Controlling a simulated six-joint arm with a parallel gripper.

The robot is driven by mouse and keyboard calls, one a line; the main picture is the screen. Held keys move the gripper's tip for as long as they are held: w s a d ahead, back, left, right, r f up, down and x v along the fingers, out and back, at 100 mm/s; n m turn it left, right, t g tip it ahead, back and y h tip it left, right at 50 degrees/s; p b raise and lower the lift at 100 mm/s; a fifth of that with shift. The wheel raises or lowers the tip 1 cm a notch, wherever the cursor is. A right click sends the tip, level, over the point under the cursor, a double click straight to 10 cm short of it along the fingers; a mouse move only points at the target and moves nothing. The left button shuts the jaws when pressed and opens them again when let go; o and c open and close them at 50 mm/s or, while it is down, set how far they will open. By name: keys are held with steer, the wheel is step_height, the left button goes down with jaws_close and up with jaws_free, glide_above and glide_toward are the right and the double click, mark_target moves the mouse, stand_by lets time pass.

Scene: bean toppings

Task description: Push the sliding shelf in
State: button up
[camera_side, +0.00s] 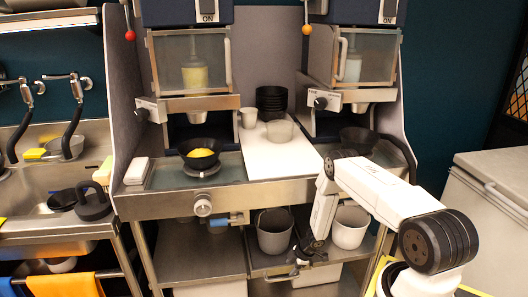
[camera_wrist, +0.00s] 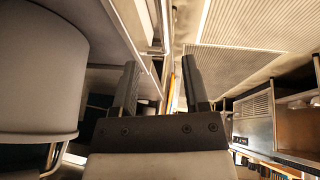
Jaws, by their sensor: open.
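The sliding shelf (camera_side: 262,267) is under the counter in the side view, a metal shelf that appears to stick out in front of the shelf to its left. A grey pot (camera_side: 275,236) and a white pot (camera_side: 350,230) stand on it. My gripper (camera_side: 289,268) is low at the shelf's front edge, pointing left; I cannot tell whether it touches. In the wrist view my gripper (camera_wrist: 160,84) is open, with nothing seen between its fingers. A large pale pot (camera_wrist: 40,75) fills the left of that view, beside the fingers.
The metal counter (camera_side: 230,195) is above the shelf, with a black bowl (camera_side: 200,161) of yellow contents and a white board (camera_side: 275,155). A fixed lower shelf (camera_side: 200,255) is to the left. A sink (camera_side: 35,195) is at far left and a white chest (camera_side: 490,200) at right.

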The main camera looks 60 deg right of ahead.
steer(key=shift+s+d+r, duration=0.1)
steer(key=shift+s+r, duration=0.15)
steer(key=shift+r, duration=0.3)
steer(key=shift+r, duration=0.1)
steer(key=w+a+r+m+g+h, duration=0.1)
steer(key=w+a+r+m+h, duration=0.2)
steer(key=r, duration=0.7)
steer(key=w+a+r+m, duration=0.2)
steer(key=a+r, duration=0.3)
steer(key=r, duration=0.5)
steer(key=s+a+r+m, duration=0.2)
steer(key=s+a+r, duration=0.5)
steer(key=a+r, duration=0.1)
steer(key=s+a+r+m+g+y, duration=0.1)
steer(key=s+a+r+m, duration=0.1)
steer(key=s+a+r, duration=0.4)
step_height(320, 180, up, 5)
steer(key=shift+s+a+r+m, duration=0.1)
steer(key=shift+s+a+m, duration=0.25)
steer(key=shift+a, duration=0.75)
steer(key=shift+c, duration=0.2)
